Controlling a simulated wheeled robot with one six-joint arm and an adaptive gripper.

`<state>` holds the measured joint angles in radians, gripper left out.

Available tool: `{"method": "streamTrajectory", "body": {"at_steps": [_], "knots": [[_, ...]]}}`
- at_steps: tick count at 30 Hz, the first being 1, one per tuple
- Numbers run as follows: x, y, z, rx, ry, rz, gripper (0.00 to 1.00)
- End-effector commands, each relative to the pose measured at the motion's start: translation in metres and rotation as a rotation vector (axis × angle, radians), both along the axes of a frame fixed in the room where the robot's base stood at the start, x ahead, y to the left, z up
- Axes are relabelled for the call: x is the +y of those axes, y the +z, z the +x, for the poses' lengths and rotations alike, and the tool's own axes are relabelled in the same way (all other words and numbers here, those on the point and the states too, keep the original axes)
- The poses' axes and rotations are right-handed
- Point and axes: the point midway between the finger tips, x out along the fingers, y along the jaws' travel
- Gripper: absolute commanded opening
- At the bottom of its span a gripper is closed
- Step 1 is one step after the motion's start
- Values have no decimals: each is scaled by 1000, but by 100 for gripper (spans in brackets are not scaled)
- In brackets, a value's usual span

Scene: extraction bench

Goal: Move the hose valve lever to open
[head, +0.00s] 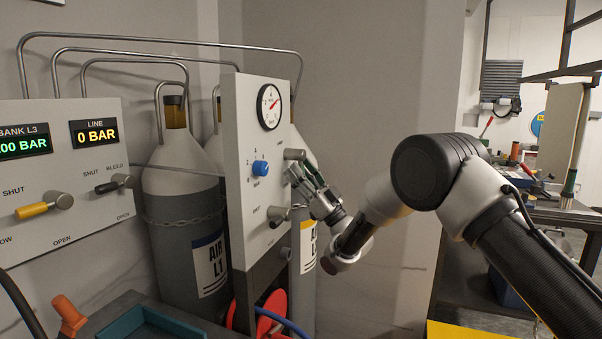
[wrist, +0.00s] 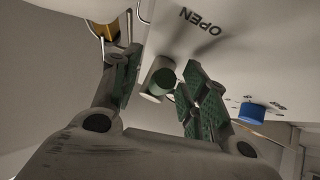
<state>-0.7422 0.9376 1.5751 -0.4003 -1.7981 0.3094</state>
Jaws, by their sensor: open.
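The valve panel (head: 242,110) stands upright at the middle of the head view, with a gauge, a blue knob and lever valves. My gripper (head: 300,175) is at the panel's right edge, open. In the head view a grey hub (head: 294,154) shows just above my fingers.
The blue knob (head: 261,169) is left of my gripper, and a grey valve hub (head: 278,214) is below it. Gas cylinders (head: 180,175) stand behind the panel under bent pipes. Another panel (head: 85,225) with a yellow and a black lever is at left.

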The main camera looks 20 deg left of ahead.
Motion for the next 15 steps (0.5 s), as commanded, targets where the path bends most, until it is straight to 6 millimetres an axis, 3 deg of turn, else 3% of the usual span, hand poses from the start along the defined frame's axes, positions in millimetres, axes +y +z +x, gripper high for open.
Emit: {"method": "streamTrajectory", "body": {"at_steps": [9, 15], "knots": [[-35, -36, -8, 3, -2, -2, 44], [-49, -51, -12, 2, -1, -1, 44]]}}
